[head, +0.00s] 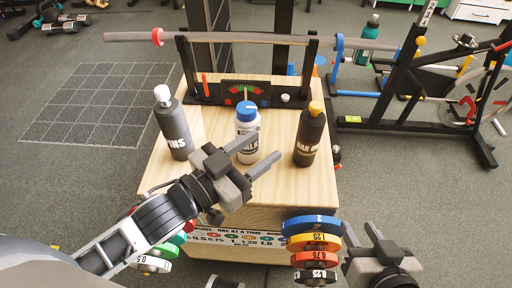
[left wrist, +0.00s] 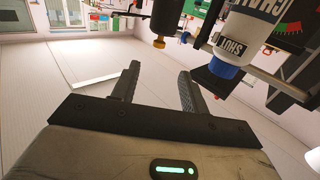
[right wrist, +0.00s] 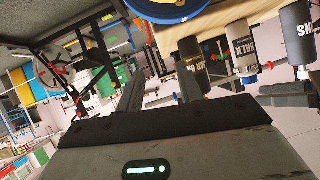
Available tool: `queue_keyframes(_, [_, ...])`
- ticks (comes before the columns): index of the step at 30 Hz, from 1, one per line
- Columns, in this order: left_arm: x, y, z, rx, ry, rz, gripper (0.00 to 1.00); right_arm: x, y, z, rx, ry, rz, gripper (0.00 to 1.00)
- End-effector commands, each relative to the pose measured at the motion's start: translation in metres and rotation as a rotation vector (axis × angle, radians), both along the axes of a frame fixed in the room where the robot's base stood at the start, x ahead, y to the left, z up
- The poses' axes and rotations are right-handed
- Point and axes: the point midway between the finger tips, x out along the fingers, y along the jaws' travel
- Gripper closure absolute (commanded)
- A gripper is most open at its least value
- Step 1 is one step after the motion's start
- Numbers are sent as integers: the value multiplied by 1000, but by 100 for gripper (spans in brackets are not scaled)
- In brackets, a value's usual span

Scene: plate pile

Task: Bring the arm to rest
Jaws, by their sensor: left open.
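My left gripper (head: 266,146) is open and empty over the wooden table (head: 215,190), its fingers pointing up and right in the head view. They overlap the lower part of a white chalk bottle with a blue cap (head: 247,118); whether they touch it cannot be told. In the left wrist view my left gripper (left wrist: 158,75) shows an empty gap, with the chalk bottle (left wrist: 240,40) beyond it at upper right. My right gripper (head: 361,232) is low at the right, beside the weight plates. In the right wrist view its fingers (right wrist: 160,75) are apart with nothing between them.
A grey bottle with a white cap (head: 173,125) stands left, a black bottle with an orange cap (head: 310,135) right. A dial gauge (head: 246,92) and a bar (head: 240,37) on posts are behind. Coloured plates (head: 312,242) hang at the front right, others (head: 152,263) at front left.

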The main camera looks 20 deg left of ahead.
Motion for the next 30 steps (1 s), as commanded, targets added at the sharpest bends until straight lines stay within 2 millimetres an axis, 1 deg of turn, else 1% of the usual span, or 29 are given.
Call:
queue_keyframes(8, [0,0,0,1,1,1,55,-1,0,0,1,1,0,64])
queue_keyframes(11, [0,3,1,4,33,30,55,-1,0,11,0,2,0,64])
queue_keyframes(13, [-1,11,-1,16,100,85,55,-2,0,24,-3,9,0,64])
queue_keyframes(14, [-3,15,-4,25,140,114,55,-2,-1,26,-12,17,3,64])
queue_keyframes(17, [-17,30,-20,64,294,207,55,-2,-4,33,-30,48,2,64])
queue_keyframes(19, [-31,39,-34,93,399,254,55,-2,-5,38,-36,61,0,64])
queue_keyframes(22, [-51,46,-51,124,515,292,55,-2,-6,41,-44,75,-3,64])
queue_keyframes(25, [-62,50,-62,139,573,306,55,-2,-7,39,-48,84,-4,64])
queue_keyframes(30, [-64,50,-67,145,583,306,55,-2,-7,36,-47,85,-5,64])
